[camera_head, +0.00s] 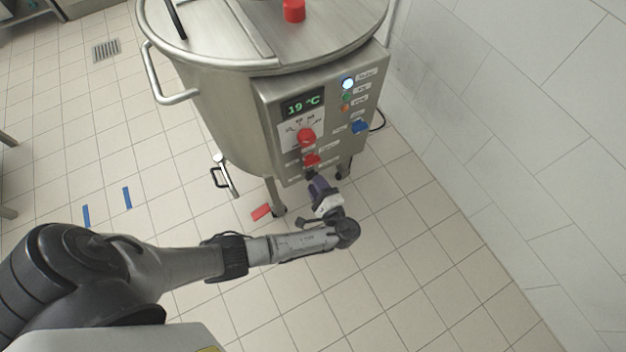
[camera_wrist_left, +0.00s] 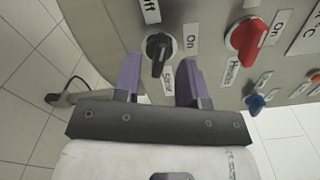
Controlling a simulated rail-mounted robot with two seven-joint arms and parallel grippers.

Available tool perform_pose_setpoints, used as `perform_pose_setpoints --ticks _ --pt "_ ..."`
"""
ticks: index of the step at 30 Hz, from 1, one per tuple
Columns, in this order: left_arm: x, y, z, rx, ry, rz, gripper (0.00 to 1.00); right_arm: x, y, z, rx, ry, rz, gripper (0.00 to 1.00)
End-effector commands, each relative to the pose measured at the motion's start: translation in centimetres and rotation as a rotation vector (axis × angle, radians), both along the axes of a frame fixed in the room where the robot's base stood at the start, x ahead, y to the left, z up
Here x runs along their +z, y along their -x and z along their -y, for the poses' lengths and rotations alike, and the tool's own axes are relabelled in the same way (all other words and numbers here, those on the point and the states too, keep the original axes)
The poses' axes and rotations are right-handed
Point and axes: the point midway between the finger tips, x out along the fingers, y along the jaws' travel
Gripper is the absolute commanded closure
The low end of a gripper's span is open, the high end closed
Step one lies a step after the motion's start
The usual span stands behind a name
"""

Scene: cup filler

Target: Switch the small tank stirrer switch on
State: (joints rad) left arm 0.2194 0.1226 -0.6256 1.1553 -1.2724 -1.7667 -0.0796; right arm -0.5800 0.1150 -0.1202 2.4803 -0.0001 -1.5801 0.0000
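The stirrer switch is a black rotary knob (camera_wrist_left: 159,48) low on the small tank's control panel (camera_head: 272,112), with "Off", "On" and "Stirrer" labels around it in the left wrist view. The knob's raised bar lies roughly lengthwise in that view. My left gripper (camera_wrist_left: 160,78) has two purple fingers spread apart, one on each side of the knob's bar, with gaps visible. In the head view my left gripper (camera_head: 316,183) is at the panel's lower edge and partly covers the knob. My right gripper is not in view.
A red heating knob (camera_wrist_left: 246,38) sits beside the stirrer knob, and a blue knob (camera_wrist_left: 255,103) is farther right in the wrist view. The head view shows a display (camera_head: 302,104) reading 19 °C. A tiled wall (camera_head: 490,130) stands right of the tank.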

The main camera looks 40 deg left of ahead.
Motion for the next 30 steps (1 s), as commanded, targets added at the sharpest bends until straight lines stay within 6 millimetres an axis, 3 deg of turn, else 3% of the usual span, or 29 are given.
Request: perform_pose_setpoints --ticks 7,19,30 --pt "0.0 -0.7 -2.0 0.000 -0.001 0.000 0.62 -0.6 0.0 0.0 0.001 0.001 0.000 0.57" --pt "0.0 -0.8 -2.3 -0.001 0.000 -0.001 0.62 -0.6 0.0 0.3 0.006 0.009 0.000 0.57" --pt "0.0 -0.8 -2.3 0.000 0.000 -0.001 0.96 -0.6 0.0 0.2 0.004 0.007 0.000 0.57"
